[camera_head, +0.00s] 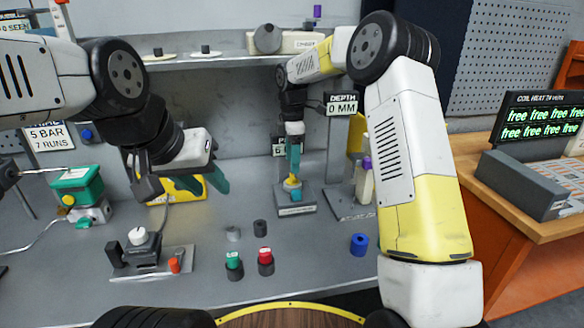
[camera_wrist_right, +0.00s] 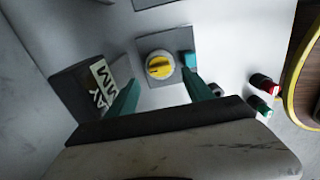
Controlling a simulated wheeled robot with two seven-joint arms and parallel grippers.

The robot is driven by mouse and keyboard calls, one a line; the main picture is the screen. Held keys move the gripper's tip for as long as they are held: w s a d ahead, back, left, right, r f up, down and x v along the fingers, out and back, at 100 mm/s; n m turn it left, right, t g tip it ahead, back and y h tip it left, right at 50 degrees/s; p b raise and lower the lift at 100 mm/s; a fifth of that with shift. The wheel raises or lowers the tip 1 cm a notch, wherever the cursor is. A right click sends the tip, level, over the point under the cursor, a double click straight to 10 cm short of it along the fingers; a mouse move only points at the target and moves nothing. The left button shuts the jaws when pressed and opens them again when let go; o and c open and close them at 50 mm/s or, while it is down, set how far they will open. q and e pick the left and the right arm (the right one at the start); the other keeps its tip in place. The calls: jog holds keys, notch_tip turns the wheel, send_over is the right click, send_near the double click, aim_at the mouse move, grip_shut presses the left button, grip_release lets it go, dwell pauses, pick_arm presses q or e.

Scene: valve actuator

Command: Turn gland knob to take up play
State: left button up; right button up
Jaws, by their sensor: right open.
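A yellow knob (camera_head: 292,182) sits on a pale round collar on a grey plate (camera_head: 307,208) at the back middle of the bench. In the right wrist view the yellow knob (camera_wrist_right: 159,66) shows from above, with a raised grip bar. My right gripper (camera_head: 294,165) points down just above the knob.
A small teal block (camera_wrist_right: 188,58) stands beside the knob. A depth display (camera_head: 342,104) is to the right. Green and red capped pieces (camera_head: 265,262), a blue cylinder (camera_head: 359,245) and a fixture with a white knob (camera_head: 137,236) occupy the front. A shelf runs above.

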aim_at(293, 176)
notch_tip(293, 176, down, 5)
jog(key=shift+r, duration=0.1)
jog(key=shift+c, duration=0.2)
grip_shut()
